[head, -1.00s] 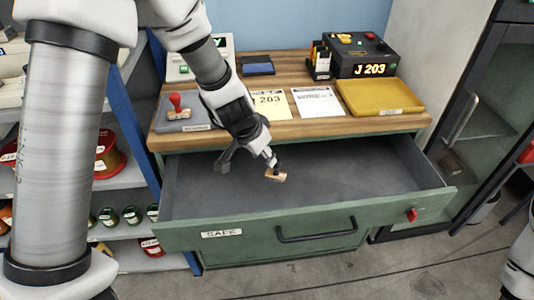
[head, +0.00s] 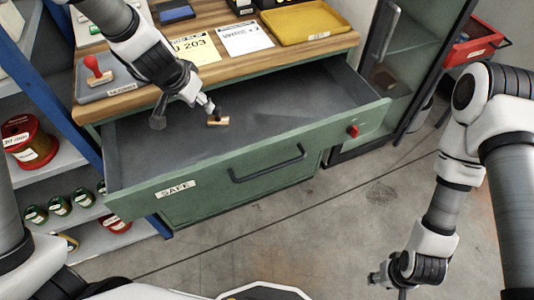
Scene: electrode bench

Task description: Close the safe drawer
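The green safe drawer (head: 250,150), labelled SAFE, stands pulled well out of the bench. Its front carries a dark bar handle (head: 268,165) and a small red knob (head: 352,131). A small stamp (head: 217,122) with a wooden base and dark knob is inside the drawer. My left gripper (head: 183,114) is over the drawer's left part, its fingers apart, one close beside the stamp. It does not appear to grip it. My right gripper (head: 388,286) is low at the right, in front of the cabinet and away from the drawer. Its fingers appear apart.
The wooden bench top holds a grey tray with a red stamp (head: 93,68), a J 203 card (head: 194,50), a white sheet (head: 246,38) and a yellow tray (head: 305,25). Shelves with spools (head: 30,143) stand left. The floor before the drawer is clear.

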